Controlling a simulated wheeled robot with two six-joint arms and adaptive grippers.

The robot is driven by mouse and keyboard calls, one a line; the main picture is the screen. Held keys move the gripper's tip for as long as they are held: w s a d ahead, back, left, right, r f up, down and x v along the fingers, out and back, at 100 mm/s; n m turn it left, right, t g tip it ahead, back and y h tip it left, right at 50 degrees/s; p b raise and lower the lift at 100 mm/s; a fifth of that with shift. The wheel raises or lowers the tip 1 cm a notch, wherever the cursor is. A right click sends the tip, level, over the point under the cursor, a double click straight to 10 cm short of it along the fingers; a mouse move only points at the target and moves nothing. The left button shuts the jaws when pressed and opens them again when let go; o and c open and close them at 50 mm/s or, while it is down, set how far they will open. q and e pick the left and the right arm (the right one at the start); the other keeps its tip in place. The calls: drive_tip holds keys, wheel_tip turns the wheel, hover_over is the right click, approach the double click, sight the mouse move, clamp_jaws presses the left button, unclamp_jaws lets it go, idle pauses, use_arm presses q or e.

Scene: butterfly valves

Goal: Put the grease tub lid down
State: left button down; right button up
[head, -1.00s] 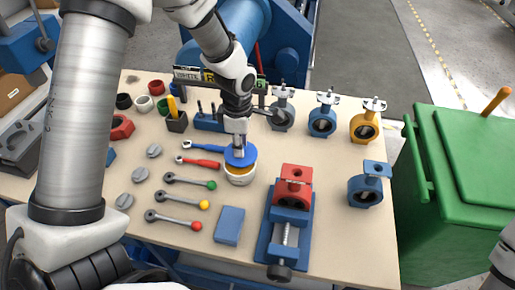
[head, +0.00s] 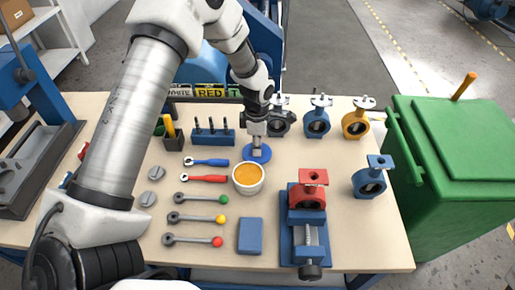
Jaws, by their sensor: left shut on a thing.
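The grease tub (head: 248,178) is a white round tub, open at the top, with orange grease showing inside. It stands on the workbench (head: 370,236). The blue grease tub lid (head: 257,153) is just behind the tub, a little to its right. My left gripper (head: 257,143) comes down from above and is shut on the lid. The lid looks close to the bench top; I cannot tell whether it touches it. My right gripper is not in view.
Blue and red ratchets (head: 205,178) lie left of the tub. A blue block holder (head: 213,138) stands left of the lid. Butterfly valves (head: 317,122) stand to the right at the back. A vise with a red valve body (head: 308,195) stands right of the tub.

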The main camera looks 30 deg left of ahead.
use_arm(q)
drive_tip(key=shift+s+f, duration=0.15)
drive_tip(key=shift+f, duration=0.65)
drive_tip(key=shift+d+f, duration=0.1)
drive_tip(key=shift+f, duration=0.2)
drive_tip(key=c, duration=0.9)
unclamp_jaws()
wheel_tip(320, 180, up, 12)
drive_tip(key=shift+r+b, duration=0.15)
drive_tip(key=shift+b, duration=0.4)
